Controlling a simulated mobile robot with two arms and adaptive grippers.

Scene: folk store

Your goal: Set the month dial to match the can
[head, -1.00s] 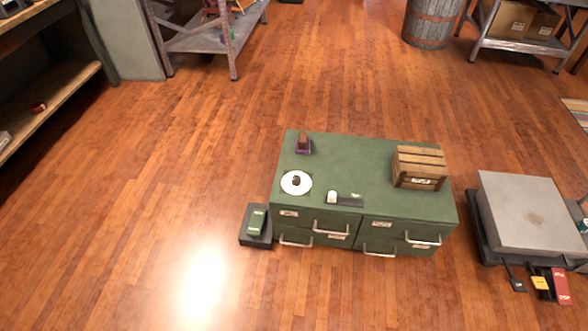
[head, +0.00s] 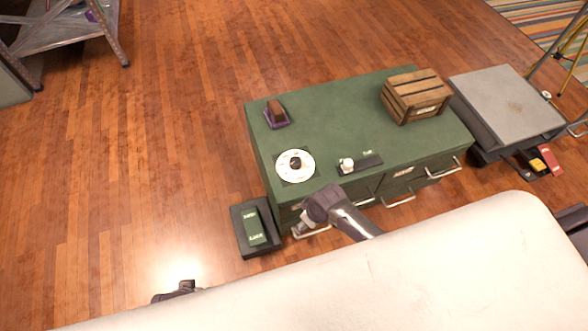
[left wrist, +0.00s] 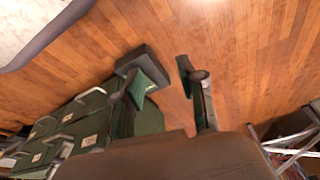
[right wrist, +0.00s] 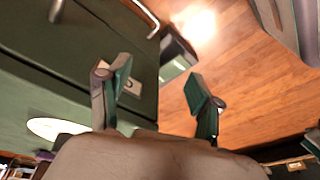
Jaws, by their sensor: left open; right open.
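A round white dial (head: 305,174) with a dark centre knob lies on the front left of the green cabinet top (head: 335,110). Its markings are too small to read. Part of its white disc (right wrist: 55,128) shows in the right wrist view. I can make out no can in these frames. My right gripper (head: 301,229) is at the cabinet's front left, just in front of the dial; its fingers are apart and empty in the right wrist view (right wrist: 157,72). My left gripper (head: 180,291), mostly hidden by my white body, is low at the left; its fingers are apart and empty in its wrist view (left wrist: 157,75).
A white-knobbed slider (head: 347,165), a brown piece on a purple base (head: 276,114) and a wooden crate (head: 415,95) stand on the cabinet. A dark block with a green labelled top (head: 254,226) is left of it. A grey platform (head: 508,103) is right.

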